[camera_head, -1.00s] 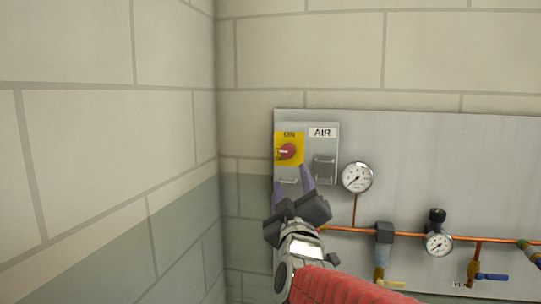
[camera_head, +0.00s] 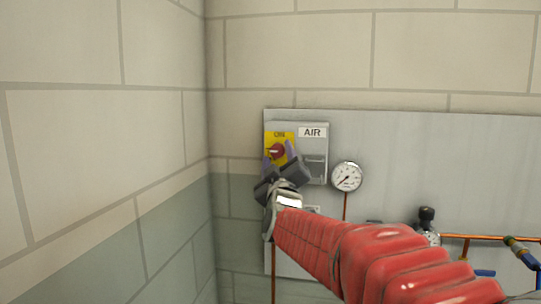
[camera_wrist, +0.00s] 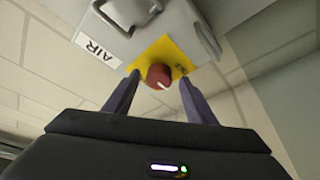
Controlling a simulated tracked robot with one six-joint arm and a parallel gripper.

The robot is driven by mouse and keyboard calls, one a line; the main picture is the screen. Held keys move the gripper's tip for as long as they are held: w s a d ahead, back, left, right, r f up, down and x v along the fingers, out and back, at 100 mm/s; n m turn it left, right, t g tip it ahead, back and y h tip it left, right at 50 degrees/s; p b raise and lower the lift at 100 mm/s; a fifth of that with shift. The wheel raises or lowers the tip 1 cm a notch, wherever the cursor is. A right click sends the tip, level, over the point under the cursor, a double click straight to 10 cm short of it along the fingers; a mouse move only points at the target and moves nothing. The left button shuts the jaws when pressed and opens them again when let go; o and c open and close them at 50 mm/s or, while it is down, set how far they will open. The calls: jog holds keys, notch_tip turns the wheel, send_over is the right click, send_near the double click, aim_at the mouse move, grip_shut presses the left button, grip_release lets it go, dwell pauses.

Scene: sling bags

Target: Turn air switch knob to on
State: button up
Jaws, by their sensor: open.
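The air switch is a red knob (camera_head: 277,152) on a yellow plate (camera_head: 271,139) marked ON, on a grey box beside an AIR label (camera_head: 312,132). In the wrist view the knob (camera_wrist: 159,76) appears round with a white pointer line, on its yellow plate (camera_wrist: 176,52). My gripper (camera_head: 277,157) is open with purple-grey fingers. In the wrist view the gripper (camera_wrist: 155,90) has one finger on each side of the knob, the tips near the yellow plate. I cannot tell whether either finger touches the knob.
A pressure gauge (camera_head: 347,176) is to the right of the box on the grey panel (camera_head: 420,150). Copper pipe (camera_head: 480,237) and valves run lower right, partly behind my red arm. A block wall (camera_head: 110,130) stands close on the left.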

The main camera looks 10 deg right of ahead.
jog(key=shift+w+d+r, duration=0.1)
jog(key=shift+w+r, duration=0.15)
jog(key=shift+w, duration=0.45)
jog(key=c, duration=1)
